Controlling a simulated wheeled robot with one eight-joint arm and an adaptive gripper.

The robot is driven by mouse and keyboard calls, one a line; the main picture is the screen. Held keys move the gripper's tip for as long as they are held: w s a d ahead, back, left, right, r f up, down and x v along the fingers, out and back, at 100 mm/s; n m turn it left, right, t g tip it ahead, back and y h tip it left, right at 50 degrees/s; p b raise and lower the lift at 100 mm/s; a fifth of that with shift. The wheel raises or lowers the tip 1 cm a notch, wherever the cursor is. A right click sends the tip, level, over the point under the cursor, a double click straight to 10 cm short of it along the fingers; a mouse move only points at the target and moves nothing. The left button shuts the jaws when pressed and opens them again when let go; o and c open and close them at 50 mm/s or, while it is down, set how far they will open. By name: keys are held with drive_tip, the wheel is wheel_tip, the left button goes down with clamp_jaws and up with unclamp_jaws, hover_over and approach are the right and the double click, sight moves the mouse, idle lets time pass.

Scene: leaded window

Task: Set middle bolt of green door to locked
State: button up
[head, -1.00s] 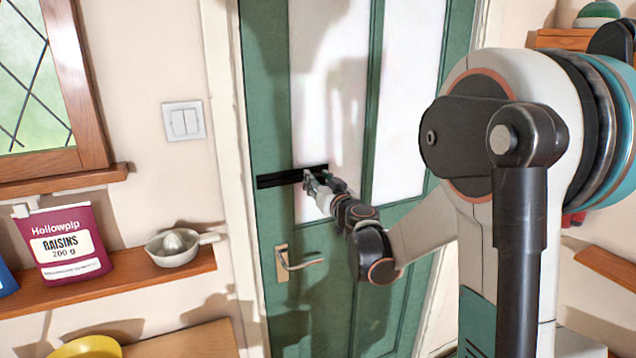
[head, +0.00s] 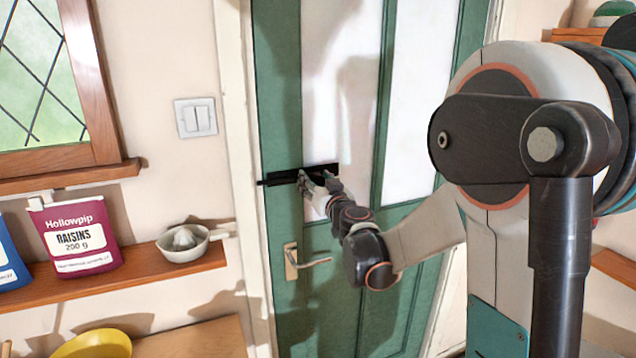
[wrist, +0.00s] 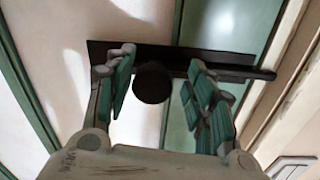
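The green door (head: 282,110) stands upright ahead with pale panels. Its black bolt (head: 285,177) lies level across the door above the handle, with a thin rod tip sticking out at its left end. My gripper (head: 315,184) is at the bolt's right half. In the wrist view the bolt (wrist: 235,68) is a dark bar, and its round dark knob (wrist: 152,82) lies between the two fingers of my gripper (wrist: 160,90). The fingers are apart, with a gap to the knob, wider on the right. In the head view my gripper hides the knob.
The door handle (head: 300,261) is below the bolt. The white door frame (head: 240,150) and a light switch (head: 195,117) are to the left. A shelf (head: 150,262) holds a raisin packet (head: 75,237) and a white juicer (head: 184,243). A yellow bowl (head: 95,345) is lower left.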

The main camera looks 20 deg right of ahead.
drive_tip(key=shift+d, duration=0.15)
drive_tip(key=s, duration=1.2)
drive_tip(key=shift+a, duration=0.3)
